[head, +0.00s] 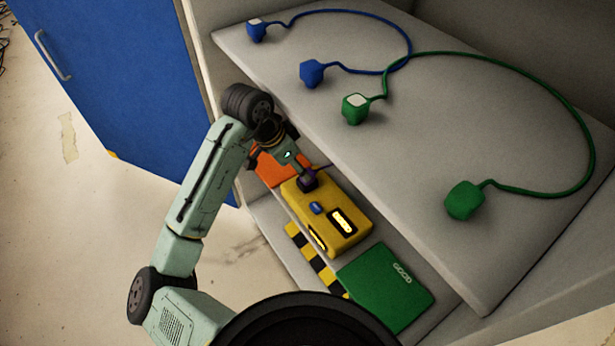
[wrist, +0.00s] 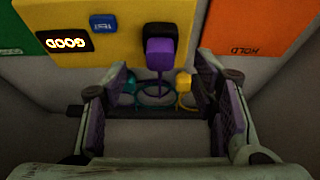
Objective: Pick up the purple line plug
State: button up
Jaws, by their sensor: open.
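The purple line plug (wrist: 160,52) shows in the wrist view, at the lower edge of the yellow box (wrist: 118,48), with a dark top and a thin purple cord hanging from it. In the head view a small dark purple shape, the plug (head: 309,179), sits at the box's upper end, partly hidden by my gripper (head: 298,163). In the wrist view my gripper (wrist: 168,80) is open, its two fingers wide apart. The plug lies ahead, roughly between their lines, and no finger visibly touches it.
The yellow box has a blue TEST button (wrist: 104,24) and a lit GOOD display (wrist: 63,41). An orange HOLD panel (wrist: 255,28) and a green panel (head: 386,287) flank it. Blue and green corded plugs lie on the grey shelf (head: 400,160).

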jog(key=x, duration=0.5)
jog(key=shift+w+d+f, duration=0.1)
jog(key=shift+f, duration=0.1)
grip_shut()
dwell(0.5)
jog(key=shift+r, duration=0.2)
